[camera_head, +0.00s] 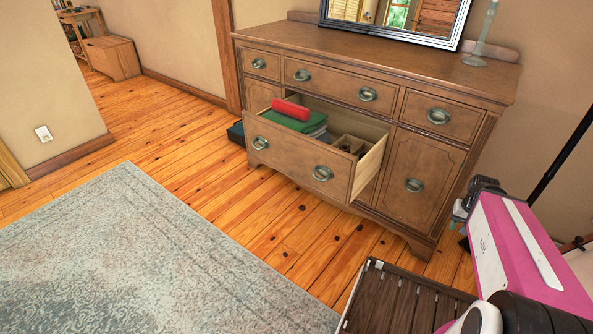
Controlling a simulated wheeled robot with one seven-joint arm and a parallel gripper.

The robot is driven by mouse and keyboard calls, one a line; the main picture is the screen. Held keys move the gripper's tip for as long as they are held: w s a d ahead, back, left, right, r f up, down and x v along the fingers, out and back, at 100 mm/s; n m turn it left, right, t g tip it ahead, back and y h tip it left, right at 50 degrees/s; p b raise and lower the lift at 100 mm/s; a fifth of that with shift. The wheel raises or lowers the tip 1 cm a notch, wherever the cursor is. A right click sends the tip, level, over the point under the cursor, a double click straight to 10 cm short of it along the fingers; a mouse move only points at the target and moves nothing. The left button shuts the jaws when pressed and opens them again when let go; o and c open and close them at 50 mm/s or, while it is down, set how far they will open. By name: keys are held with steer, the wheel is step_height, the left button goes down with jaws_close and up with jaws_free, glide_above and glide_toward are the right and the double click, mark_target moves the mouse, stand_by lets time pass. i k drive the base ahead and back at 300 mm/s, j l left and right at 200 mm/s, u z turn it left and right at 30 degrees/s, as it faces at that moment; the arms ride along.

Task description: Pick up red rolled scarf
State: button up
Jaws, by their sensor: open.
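The red rolled scarf (290,109) lies in the open drawer (298,161) of the wooden dresser. It rests on top of a folded green cloth (289,121) near the drawer's back left. My pink arm is at the lower right of the head view. My gripper (460,214) is at the far end of this arm, to the right of the dresser's front and well apart from the scarf. It is small in the picture and partly hidden by the arm, and it is open with nothing seen in it.
The drawer also holds a divided organizer (352,146) at its right. A mirror (395,22) and a glass bottle (484,35) stand on the dresser top (400,66). A dark box (236,133) is on the floor left of the dresser.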

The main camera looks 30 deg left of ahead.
mark_target(298, 112)
steer(key=i+l+u, duration=0.15)
steer(key=u, duration=0.25)
steer(key=i+l+u, duration=0.15)
steer(key=u, duration=0.25)
steer(key=i+l+u, duration=0.15)
steer(key=l+u, duration=0.15)
steer(key=u, duration=0.15)
steer(key=l+u, duration=0.25)
steer(key=u, duration=0.15)
steer(key=i, duration=0.05)
